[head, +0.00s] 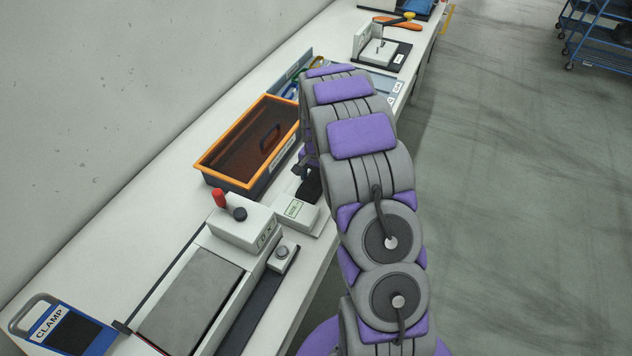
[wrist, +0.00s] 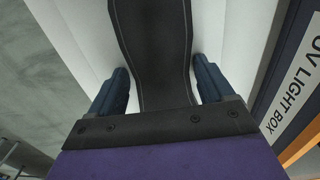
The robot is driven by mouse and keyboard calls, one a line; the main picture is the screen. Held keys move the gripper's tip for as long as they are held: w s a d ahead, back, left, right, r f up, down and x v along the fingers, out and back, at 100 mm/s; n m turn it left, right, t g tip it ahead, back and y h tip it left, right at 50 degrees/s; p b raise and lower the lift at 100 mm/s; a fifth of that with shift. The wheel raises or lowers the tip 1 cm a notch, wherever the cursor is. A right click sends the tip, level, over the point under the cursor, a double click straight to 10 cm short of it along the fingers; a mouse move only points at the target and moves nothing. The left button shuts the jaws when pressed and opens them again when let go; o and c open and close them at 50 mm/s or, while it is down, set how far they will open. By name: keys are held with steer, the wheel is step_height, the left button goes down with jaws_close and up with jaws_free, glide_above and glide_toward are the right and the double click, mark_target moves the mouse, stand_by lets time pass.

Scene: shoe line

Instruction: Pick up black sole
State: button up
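The black sole (wrist: 152,40) lies lengthwise in the middle of the wrist view, on a white surface, with pale stitching along its edges. My gripper (wrist: 160,68) is open around it, one dark blue finger on each side. Narrow gaps seem to show between the fingers and the sole's edges; I cannot tell whether they touch. In the head view a small dark part of the sole (head: 309,186) shows at a white holder (head: 296,211). My arm hides most of the sole and gripper there.
The orange-rimmed UV light box (head: 208,169) stands close behind the holder. A clamp unit with a red-topped lever (head: 238,226) stands nearer, beside a clamp panel (head: 62,328). A white fixture (head: 378,50) is farther along the table. Open floor (head: 510,200) lies to the right.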

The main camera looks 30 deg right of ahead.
steer(key=shift+d, duration=0.1)
steer(key=shift+c, duration=1.4)
steer(key=shift+a, duration=0.2)
steer(key=c, duration=0.7)
